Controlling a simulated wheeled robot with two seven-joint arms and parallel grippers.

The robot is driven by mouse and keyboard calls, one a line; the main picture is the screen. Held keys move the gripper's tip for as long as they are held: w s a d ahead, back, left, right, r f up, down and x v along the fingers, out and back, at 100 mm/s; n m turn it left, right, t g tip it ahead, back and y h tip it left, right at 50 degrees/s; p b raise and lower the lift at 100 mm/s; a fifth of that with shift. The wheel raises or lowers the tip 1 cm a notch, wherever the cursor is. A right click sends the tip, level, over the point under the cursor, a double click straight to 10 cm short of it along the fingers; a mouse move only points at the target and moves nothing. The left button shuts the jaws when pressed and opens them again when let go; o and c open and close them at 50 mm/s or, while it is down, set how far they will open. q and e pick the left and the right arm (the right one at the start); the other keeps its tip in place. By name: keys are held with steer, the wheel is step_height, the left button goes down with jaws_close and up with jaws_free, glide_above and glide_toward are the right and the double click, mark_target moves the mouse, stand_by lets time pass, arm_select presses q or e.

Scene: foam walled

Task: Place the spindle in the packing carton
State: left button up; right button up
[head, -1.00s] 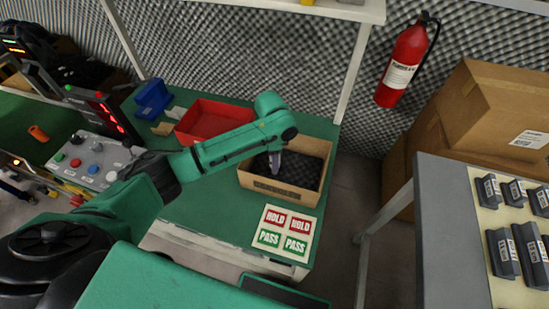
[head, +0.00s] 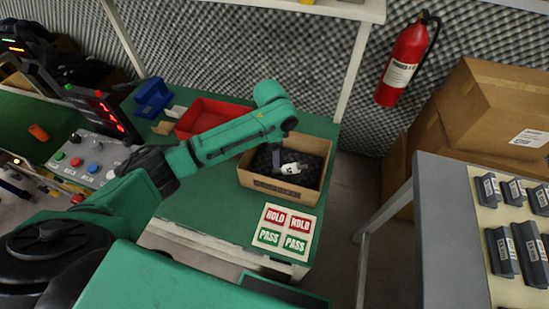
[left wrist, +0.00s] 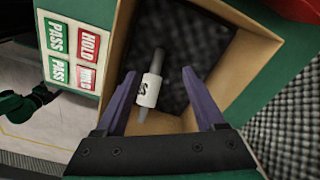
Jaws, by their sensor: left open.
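The spindle (head: 290,169) is a grey rod with a white labelled sleeve. It is inside the open brown packing carton (head: 275,189), over the dark foam lining; I cannot tell whether it lies fully flat. In the left wrist view the spindle (left wrist: 149,90) shows between and beyond the purple fingers, apart from both. My left gripper (head: 277,160) reaches down over the carton, and its fingers (left wrist: 160,76) are spread open with nothing held. The carton walls (left wrist: 122,50) surround the spindle. My right gripper is not in view.
A red tray (head: 207,111) and a blue bin (head: 152,97) stand behind my left arm on the green bench. HOLD and PASS cards (head: 284,232) lie in front of the carton. A grey table (head: 443,222) with dark blocks stands at the right.

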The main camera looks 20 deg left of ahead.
arm_select(q)
step_height(320, 180, up, 10)
steer(key=shift+a+f, duration=0.15)
steer(key=shift+f, duration=0.1)
steer(key=shift+a, duration=0.1)
